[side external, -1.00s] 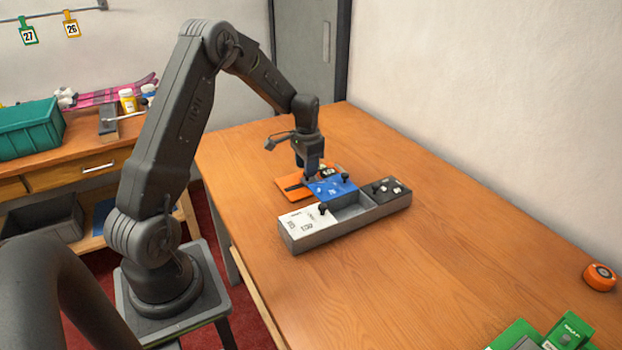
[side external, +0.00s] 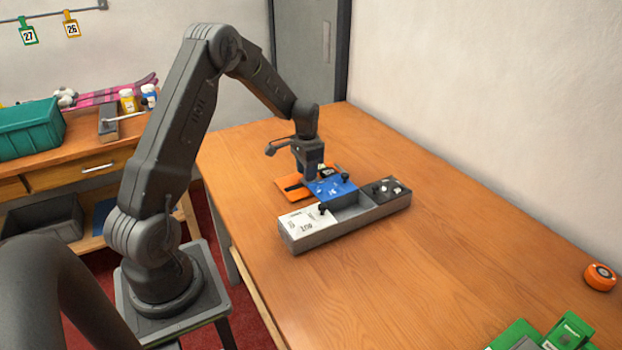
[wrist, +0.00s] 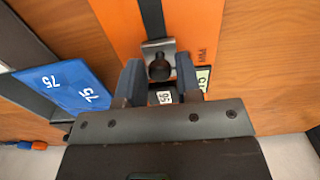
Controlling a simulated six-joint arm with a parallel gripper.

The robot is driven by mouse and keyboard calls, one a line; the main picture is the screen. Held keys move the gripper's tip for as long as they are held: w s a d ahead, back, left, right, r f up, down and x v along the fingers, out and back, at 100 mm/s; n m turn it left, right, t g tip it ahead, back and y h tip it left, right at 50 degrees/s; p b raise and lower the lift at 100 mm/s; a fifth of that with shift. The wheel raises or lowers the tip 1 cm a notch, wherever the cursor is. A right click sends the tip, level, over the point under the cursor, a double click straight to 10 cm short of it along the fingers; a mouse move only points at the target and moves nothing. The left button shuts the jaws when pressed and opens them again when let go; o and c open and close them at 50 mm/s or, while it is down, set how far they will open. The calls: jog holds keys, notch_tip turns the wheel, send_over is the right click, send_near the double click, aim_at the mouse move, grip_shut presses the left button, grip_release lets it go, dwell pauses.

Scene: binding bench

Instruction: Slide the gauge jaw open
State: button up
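The orange gauge (side external: 290,182) lies flat on the bench behind the compartment box, with a dark slot along it. In the wrist view the gauge (wrist: 205,25) shows its dark slot (wrist: 152,18) and a metal slider plate with a dark round knob (wrist: 159,69). My gripper (wrist: 158,72) is low over the gauge, its two fingers apart on either side of the knob, with a gap visible on each side. A small dark block marked 95 (wrist: 163,97) shows between the fingers nearer the palm. In the side view my gripper (side external: 310,176) partly hides the gauge.
An orange round item (side external: 599,276) sits far right. The bench right of the box is clear.

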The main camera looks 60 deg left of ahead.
jog(key=c, duration=0.3)
jog(key=shift+c, duration=0.2)
jog(key=shift+s, duration=1.8)
jog(key=o, duration=0.4)
jog(key=shift+r, duration=5.05)
